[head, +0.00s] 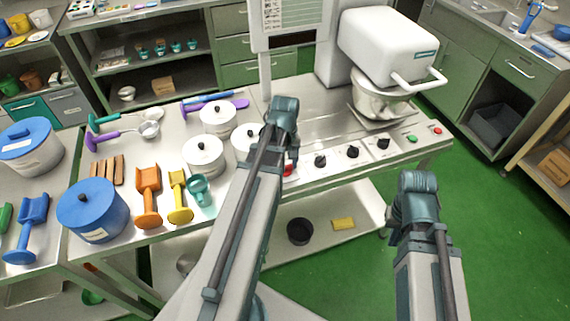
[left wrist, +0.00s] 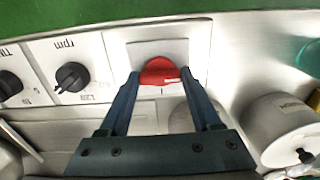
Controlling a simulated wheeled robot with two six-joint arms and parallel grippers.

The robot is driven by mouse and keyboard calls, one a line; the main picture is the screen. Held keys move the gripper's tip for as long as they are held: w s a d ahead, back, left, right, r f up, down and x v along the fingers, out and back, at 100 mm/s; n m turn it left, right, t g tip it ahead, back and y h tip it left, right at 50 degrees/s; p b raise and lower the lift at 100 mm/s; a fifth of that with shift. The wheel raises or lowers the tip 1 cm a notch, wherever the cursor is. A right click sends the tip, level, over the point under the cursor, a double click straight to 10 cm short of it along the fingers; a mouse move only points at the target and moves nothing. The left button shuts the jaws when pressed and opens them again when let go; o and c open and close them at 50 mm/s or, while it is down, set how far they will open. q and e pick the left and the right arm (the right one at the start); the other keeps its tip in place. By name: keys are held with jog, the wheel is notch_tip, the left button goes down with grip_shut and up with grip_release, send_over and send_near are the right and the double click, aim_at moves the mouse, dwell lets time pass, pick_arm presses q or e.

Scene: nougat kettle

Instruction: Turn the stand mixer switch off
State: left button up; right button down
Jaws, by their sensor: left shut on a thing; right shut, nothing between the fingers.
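The red switch (head: 288,170) sits at the left end of the control strip on the bench front, partly hidden by my left arm. In the left wrist view the red switch (left wrist: 160,72) lies on a pale plate between the fingers of my left gripper (left wrist: 161,76), which is shut on it. A mark like "I" shows just below it; I cannot tell its setting. The white stand mixer (head: 388,45) stands at the back right over a steel bowl (head: 379,98). My right gripper (head: 390,225) is shut and empty, in front of the bench and largely hidden by its wrist.
Black dials (head: 353,151), a green button (head: 412,139) and a red button (head: 437,131) line the strip to the right. White lidded pots (head: 204,156), scoops (head: 179,197) and a blue pot (head: 93,210) crowd the bench at left. Green floor (head: 500,230) is clear at right.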

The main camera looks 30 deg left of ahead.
dwell(0.4)
pick_arm(q)
jog(key=o, duration=1.4)
jog(key=shift+r, duration=0.1)
notch_tip(320, 180, up, 14)
jog(key=p, duration=1.3)
jog(key=shift+f+p, duration=0.2)
jog(key=shift+p, duration=0.2)
